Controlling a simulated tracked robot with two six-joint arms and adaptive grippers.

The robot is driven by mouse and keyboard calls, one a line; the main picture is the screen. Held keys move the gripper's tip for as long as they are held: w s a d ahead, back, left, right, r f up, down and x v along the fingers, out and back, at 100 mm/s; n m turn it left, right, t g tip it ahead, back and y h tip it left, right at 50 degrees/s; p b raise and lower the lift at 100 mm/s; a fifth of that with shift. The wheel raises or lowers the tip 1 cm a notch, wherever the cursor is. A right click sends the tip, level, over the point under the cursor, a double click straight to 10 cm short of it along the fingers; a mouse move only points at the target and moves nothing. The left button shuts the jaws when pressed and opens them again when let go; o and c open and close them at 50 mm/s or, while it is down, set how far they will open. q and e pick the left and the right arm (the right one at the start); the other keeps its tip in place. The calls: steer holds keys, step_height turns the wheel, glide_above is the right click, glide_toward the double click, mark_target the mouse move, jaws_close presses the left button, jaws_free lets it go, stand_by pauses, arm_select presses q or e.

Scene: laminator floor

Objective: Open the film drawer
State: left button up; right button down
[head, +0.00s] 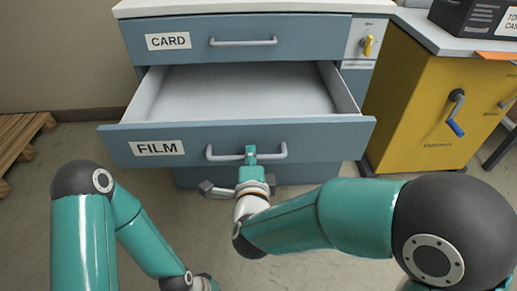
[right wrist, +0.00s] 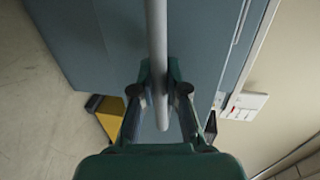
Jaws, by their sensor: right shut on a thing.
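The film drawer (head: 240,142) is blue-grey with a white FILM label (head: 157,148). It stands pulled far out of the cabinet, and its pale inside (head: 240,92) looks empty. My right gripper (head: 250,158) is shut on the middle of the drawer's grey bar handle (head: 222,156). In the right wrist view the handle bar (right wrist: 156,45) runs between the two fingers of my right gripper (right wrist: 160,90). My left arm bends down at the lower left of the head view, and its gripper is out of the picture.
The closed card drawer (head: 190,43) sits above, under a white top. A panel with a yellow switch (head: 367,46) is at its right. A yellow cabinet (head: 425,105) with a blue-handled crank (head: 455,125) stands at right. A wooden pallet (head: 20,135) lies at far left.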

steer(key=shift+s+f, duration=0.2)
steer(key=shift+s, duration=0.15)
steer(key=c, duration=1.2)
jaws_free()
steer(key=shift+r, duration=0.1)
steer(key=v, duration=0.7)
steer(key=shift+s+d, duration=0.1)
steer(key=shift+s, duration=0.05)
